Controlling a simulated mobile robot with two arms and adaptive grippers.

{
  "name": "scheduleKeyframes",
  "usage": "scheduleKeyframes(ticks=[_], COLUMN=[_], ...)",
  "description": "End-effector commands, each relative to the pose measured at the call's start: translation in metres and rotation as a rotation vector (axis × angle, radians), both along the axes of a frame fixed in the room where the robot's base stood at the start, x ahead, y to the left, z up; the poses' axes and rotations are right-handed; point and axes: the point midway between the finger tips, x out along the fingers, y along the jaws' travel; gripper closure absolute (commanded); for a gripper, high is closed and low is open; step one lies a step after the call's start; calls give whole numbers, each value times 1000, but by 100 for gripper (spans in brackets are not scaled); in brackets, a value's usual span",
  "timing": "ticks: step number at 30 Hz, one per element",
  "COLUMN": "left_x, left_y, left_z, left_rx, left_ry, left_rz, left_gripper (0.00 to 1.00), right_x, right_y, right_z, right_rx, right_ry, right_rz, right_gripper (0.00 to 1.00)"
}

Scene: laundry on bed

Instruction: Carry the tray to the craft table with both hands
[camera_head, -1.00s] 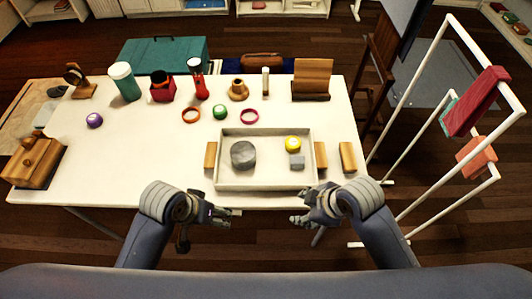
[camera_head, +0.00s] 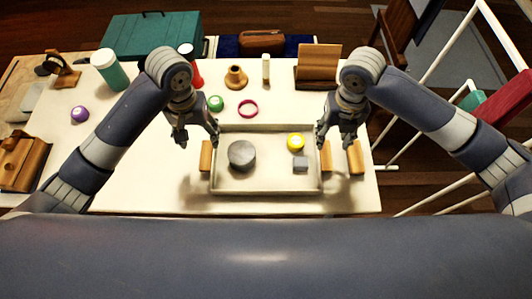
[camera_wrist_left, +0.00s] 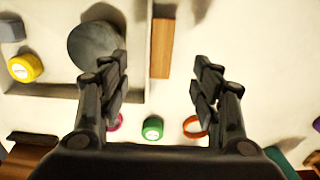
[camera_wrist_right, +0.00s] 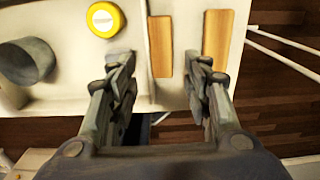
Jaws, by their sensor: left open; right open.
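A shallow white tray (camera_head: 265,191) lies on the white table, with a wooden handle block on its left side (camera_head: 206,156) and one on its right side (camera_head: 326,154). It holds a grey round lump (camera_head: 241,155), a yellow round item (camera_head: 296,141) and a small grey block (camera_head: 301,162). My left gripper (camera_head: 199,139) is open and empty above the left handle, which shows between its fingers in the left wrist view (camera_wrist_left: 162,48). My right gripper (camera_head: 335,139) is open and empty above the right handle, which shows between its fingers in the right wrist view (camera_wrist_right: 161,47).
A separate wooden block (camera_head: 356,157) lies just right of the right handle, near my right gripper's outer finger. Behind the tray stand a wooden holder (camera_head: 318,65), a spool (camera_head: 236,77) and a red ring (camera_head: 248,108). A white rack (camera_head: 440,70) stands to the right.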

Motion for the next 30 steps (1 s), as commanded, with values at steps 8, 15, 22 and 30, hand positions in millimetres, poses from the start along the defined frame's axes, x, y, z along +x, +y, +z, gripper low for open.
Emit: scheduleKeyframes(ticks=[8,15,22,30], left_x=[0,-1,-1,0], left_y=[0,0,0,0], left_z=[-5,-40,-81,-106], left_rx=[-1,0,0,-1], left_ry=[1,4,2,-1], left_rz=[0,0,0,-1], left_gripper=[42,42,42,42], right_x=[0,-1,-1,0], right_y=[1,1,1,1], right_z=[-5,-40,-81,-106], right_rx=[2,3,2,2], right_ry=[0,2,2,-1], right_rz=[-4,-6,-5,-5], right_gripper=[55,55,55,55])
